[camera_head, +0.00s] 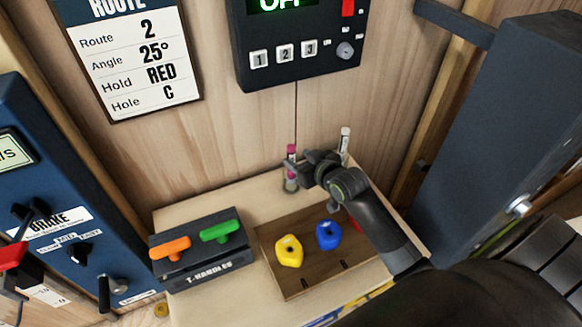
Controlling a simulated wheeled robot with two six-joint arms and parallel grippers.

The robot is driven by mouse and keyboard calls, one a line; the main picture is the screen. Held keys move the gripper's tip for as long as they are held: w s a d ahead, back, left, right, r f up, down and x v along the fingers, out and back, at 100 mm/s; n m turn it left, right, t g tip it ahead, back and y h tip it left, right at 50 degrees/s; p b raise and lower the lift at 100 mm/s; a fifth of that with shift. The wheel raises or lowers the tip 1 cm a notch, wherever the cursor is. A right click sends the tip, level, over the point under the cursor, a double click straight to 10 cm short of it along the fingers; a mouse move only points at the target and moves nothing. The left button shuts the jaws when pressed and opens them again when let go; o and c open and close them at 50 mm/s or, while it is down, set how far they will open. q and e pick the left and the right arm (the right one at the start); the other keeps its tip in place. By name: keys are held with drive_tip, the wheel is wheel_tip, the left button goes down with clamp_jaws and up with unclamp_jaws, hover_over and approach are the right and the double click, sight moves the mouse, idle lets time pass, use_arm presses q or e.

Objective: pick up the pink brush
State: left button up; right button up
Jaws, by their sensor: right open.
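The pink brush (291,150) stands upright near the back of the wooden table, close to the wall, with its pink top showing. My right gripper (291,174) reaches in from the right and is open, with its fingertips at the brush's lower part. The fingers hide some of the brush, and I cannot tell whether they touch it. My left gripper is not in view.
A white-topped upright item (344,138) stands just right of my gripper. A wooden tray (300,283) holds yellow (289,252) and blue (328,235) holds. A T-handles box (204,270) is at left. A blue post (490,130) rises at right.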

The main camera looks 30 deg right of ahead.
sight(294, 157)
drive_tip(key=shift+a+p+x, duration=0.15)
drive_tip(key=shift+p+x, duration=0.3)
drive_tip(key=shift+x, duration=0.75)
drive_tip(key=shift+a+p+x, duration=0.15)
drive_tip(key=shift+p+x, duration=0.3)
drive_tip(key=shift+x, duration=0.75)
drive_tip(key=shift+w+f, duration=0.2)
drive_tip(key=shift+w, duration=0.25)
clamp_jaws()
